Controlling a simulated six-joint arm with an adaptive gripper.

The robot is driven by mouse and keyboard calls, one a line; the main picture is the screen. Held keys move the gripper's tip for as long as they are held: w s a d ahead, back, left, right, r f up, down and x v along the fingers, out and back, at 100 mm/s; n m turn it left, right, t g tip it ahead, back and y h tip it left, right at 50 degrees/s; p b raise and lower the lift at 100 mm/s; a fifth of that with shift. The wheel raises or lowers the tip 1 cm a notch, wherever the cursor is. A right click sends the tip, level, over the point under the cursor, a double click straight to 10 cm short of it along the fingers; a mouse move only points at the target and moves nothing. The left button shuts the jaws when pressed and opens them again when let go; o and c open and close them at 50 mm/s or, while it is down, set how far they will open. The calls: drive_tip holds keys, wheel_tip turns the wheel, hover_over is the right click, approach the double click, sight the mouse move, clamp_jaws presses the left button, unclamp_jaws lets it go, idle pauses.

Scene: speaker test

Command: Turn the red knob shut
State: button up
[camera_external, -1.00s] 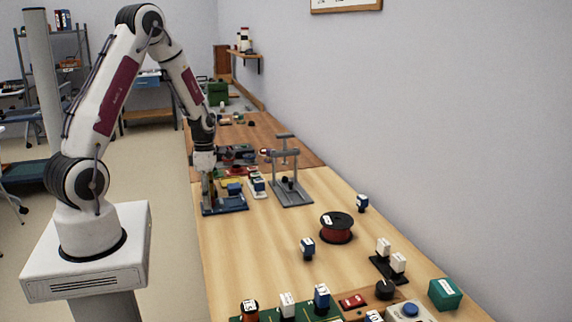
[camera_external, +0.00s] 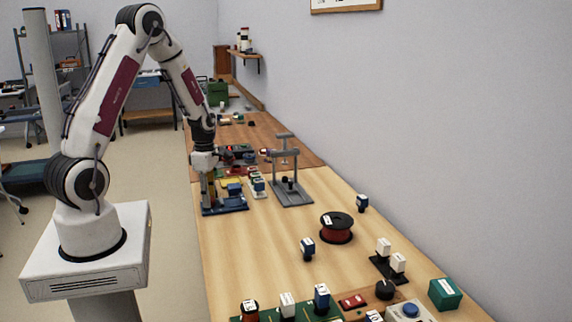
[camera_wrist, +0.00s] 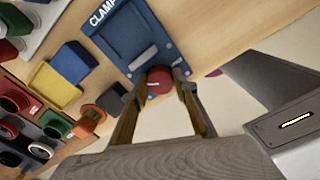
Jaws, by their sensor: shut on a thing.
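The red knob (camera_wrist: 159,80) sits at the end of a blue block marked "CLAMP" (camera_wrist: 125,35) in the wrist view. My gripper (camera_wrist: 160,88) has one finger on each side of the knob and is shut on it. In the external view my gripper (camera_external: 209,196) points down over the blue clamp (camera_external: 232,208) on the near side of the bench. The knob itself is hidden there by my fingers.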

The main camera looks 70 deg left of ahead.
drive_tip(key=shift+m, duration=1.4)
drive_tip(key=o, duration=1.1)
drive_tip(key=shift+n, duration=0.5)
